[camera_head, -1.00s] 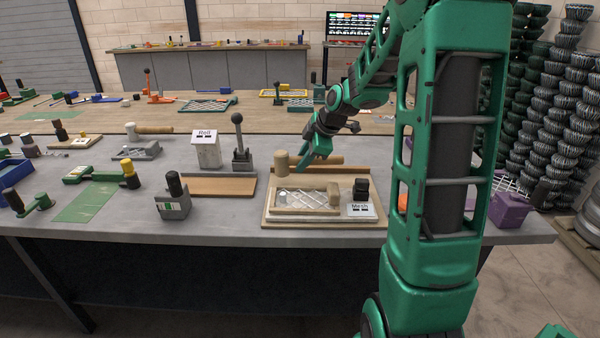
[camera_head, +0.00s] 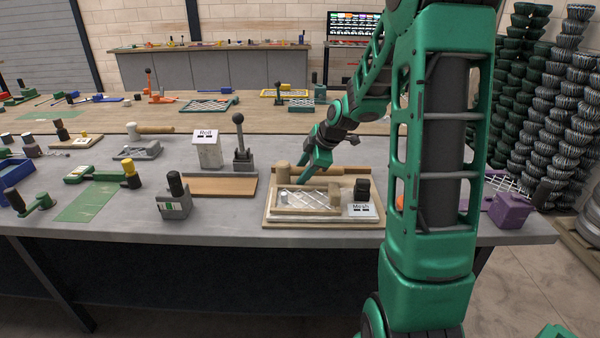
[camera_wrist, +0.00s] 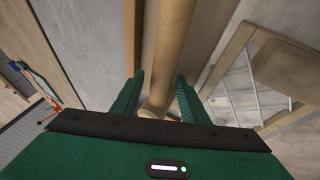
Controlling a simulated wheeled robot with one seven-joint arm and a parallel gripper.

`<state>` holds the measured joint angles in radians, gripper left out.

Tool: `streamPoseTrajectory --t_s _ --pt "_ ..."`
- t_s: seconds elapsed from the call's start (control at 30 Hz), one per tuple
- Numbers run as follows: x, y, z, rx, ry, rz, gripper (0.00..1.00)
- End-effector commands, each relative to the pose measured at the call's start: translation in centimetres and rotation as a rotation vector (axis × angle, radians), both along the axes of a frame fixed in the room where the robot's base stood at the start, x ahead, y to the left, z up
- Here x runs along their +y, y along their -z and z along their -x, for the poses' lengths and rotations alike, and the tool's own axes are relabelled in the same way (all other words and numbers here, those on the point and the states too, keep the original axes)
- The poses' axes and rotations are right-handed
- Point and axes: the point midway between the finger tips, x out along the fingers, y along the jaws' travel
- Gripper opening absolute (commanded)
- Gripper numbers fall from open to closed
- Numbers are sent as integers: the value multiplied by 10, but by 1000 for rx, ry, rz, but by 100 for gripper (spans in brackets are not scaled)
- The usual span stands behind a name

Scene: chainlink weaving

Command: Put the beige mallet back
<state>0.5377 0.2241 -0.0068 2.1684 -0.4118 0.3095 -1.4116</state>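My gripper (camera_head: 310,174) reaches down to the handle from the right. In the wrist view the handle (camera_wrist: 170,55) runs between the two green fingers (camera_wrist: 160,95), which are closed around it. A narrow brown wooden strip or tray (camera_head: 345,171) lies just behind the mallet. It is also beside the handle in the wrist view (camera_wrist: 133,35). I cannot tell whether the mallet touches a surface.
A lever tool (camera_head: 241,150), a Roll box (camera_head: 208,151) and a grey block (camera_head: 174,203) stand left. A purple block (camera_head: 511,210) is right.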

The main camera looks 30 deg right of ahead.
Motion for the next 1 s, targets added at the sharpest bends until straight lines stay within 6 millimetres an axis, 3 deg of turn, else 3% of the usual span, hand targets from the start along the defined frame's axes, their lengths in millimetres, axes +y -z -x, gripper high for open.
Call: streamPoseTrajectory --t_s 0.2,0.7,1.0 --pt "-1 1 1 0 1 1 40" --pt "-8 -72 43 -3 2 2 40" --pt "-8 -90 62 18 33 -9 40"
